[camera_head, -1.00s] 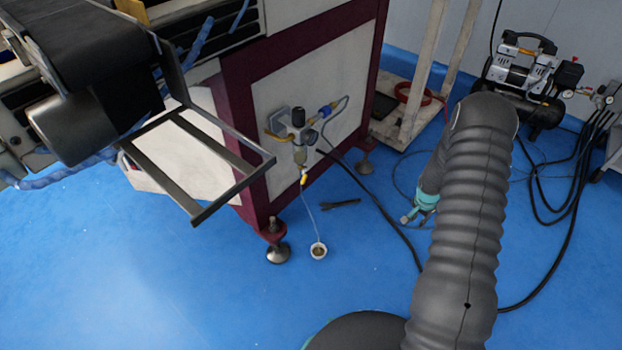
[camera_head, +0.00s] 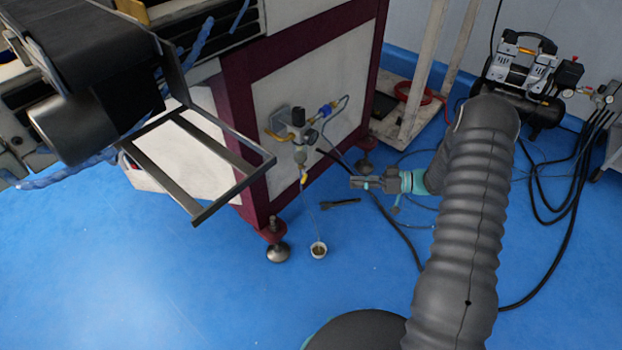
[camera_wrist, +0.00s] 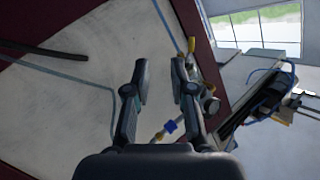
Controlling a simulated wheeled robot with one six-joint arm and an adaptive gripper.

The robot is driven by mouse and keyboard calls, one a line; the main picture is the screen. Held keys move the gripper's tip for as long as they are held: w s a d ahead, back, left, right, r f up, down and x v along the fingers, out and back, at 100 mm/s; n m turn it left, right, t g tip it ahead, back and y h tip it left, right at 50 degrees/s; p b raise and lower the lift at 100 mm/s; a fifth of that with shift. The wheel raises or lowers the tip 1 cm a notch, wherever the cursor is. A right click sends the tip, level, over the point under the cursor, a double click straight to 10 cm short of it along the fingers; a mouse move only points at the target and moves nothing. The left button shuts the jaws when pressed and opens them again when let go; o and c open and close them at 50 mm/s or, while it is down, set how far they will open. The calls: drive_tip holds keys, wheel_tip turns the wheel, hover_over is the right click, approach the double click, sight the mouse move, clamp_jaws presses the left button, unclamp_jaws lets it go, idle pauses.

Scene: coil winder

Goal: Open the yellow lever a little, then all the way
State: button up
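A small yellow part (camera_head: 303,180), likely the yellow lever, sits at the bottom of the air filter unit (camera_head: 299,138) on the machine's side panel. It is too small to tell its position. A yellow part also shows in the wrist view (camera_wrist: 191,44), beside the right finger and beyond its tip.
A dark metal frame (camera_head: 232,152) juts out left of the unit. Dark hoses cross the floor near my gripper. An air compressor (camera_head: 525,75) stands at the back right.

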sight(305, 175)
drive_tip(key=s+a+r+n+g+y+p, duration=0.1)
drive_tip(key=s+a+r, duration=0.1)
drive_tip(key=a, duration=1.2)
drive_tip(key=shift+s+r+g+y, duration=0.15)
drive_tip(key=shift+r+g+y, duration=0.2)
drive_tip(key=shift+r, duration=0.25)
drive_tip(key=shift+a, duration=0.1)
clamp_jaws()
